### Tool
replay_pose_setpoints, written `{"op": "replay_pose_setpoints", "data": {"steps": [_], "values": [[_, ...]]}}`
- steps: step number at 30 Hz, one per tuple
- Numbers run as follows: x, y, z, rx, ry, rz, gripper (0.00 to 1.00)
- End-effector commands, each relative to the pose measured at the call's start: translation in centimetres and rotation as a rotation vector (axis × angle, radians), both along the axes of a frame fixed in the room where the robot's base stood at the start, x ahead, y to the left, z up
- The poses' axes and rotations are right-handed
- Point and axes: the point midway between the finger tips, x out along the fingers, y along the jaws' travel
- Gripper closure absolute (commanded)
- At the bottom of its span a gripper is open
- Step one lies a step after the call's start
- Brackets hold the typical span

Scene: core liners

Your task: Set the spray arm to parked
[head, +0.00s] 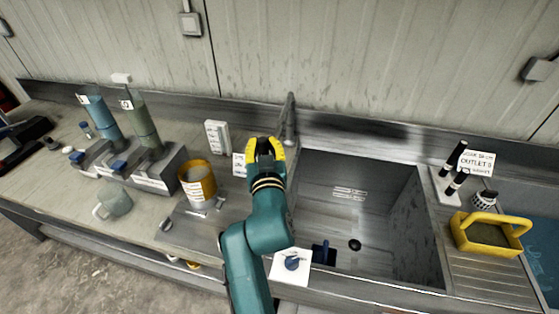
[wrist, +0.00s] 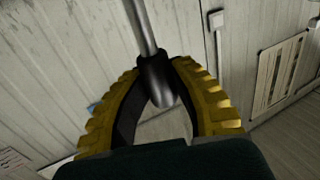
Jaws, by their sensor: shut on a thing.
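The spray arm, a grey metal pipe (head: 291,112), stands at the back left edge of the sink (head: 350,185). In the wrist view its thin rod (wrist: 145,25) ends in a thicker dark tip (wrist: 157,82) between my fingers. My gripper (head: 265,146), with yellow ribbed fingers, is beside the pipe in the head view. In the wrist view my gripper (wrist: 162,98) is shut on the spray arm's tip. The lower part of the spray arm is hidden behind my gripper and arm.
A yellow tub (head: 197,181) and a rack with two tall cylinders (head: 142,125) stand left. A yellow-handled carrier (head: 490,233) and an "OUTLETS" sign (head: 476,161) are right. The sink looks mostly empty.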

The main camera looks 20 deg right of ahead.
Motion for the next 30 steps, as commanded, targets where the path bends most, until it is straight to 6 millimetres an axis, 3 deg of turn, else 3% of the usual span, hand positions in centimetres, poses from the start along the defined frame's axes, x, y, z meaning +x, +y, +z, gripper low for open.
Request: {"op": "replay_pose_setpoints", "data": {"steps": [19, 20, 24, 30], "values": [[0.73, 0.40, 0.11, 0.001, 0.000, -0.013, 1.00], [0.73, 0.40, 0.11, 0.001, 0.000, -0.013, 0.72], [0.72, 0.34, 0.08, 0.000, 0.001, -0.014, 0.46], [0.71, 0.26, 0.04, 0.000, 0.001, -0.016, 0.46]]}}
